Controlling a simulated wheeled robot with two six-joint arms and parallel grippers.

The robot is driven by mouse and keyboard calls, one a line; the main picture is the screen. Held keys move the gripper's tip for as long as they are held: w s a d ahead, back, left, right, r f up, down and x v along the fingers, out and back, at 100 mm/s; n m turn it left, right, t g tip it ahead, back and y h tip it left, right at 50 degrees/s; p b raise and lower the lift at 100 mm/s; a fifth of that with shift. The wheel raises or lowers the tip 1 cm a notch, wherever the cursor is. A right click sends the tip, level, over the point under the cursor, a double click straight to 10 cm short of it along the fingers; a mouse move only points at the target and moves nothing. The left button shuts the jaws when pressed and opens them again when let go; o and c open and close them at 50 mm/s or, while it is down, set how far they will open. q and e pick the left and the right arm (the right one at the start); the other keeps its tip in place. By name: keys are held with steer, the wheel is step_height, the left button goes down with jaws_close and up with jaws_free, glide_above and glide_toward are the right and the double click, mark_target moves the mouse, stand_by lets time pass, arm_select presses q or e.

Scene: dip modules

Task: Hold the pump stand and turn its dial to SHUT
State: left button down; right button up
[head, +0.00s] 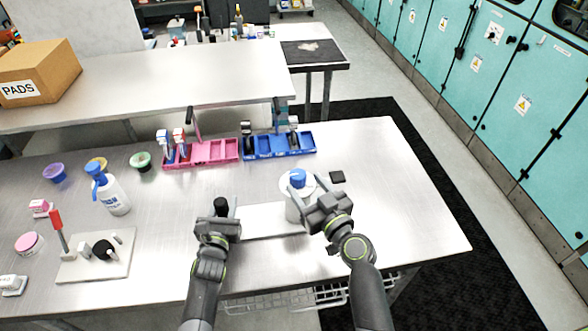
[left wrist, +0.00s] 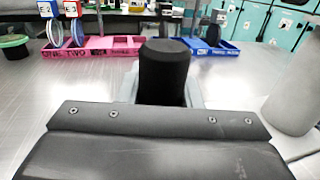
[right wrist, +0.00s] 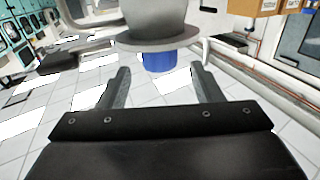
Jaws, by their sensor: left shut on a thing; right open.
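The pump stand has a white base plate (head: 272,220), a black upright grip (head: 221,205) at its left end and a white cylinder (head: 295,207) with a blue dial (head: 297,177) on top at its right end. My left gripper (head: 224,212) is shut on the black grip, which stands between its fingers in the left wrist view (left wrist: 165,72). My right gripper (head: 325,184) is open beside the cylinder, to the right of the dial. In the right wrist view the blue dial (right wrist: 160,61) shows between and beyond the spread fingers. The dial's markings cannot be read.
A pink tray (head: 215,151) and a blue tray (head: 280,144) lie behind the stand. A blue-topped bottle (head: 113,196), bowls and a white plate with a red lever (head: 57,222) are at left. The table's right end is clear.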

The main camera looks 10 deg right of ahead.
mark_target(294, 170)
steer(key=x, duration=0.6)
steer(key=shift+w+a, duration=0.15)
steer(key=shift+w, duration=0.25)
steer(key=c, duration=1)
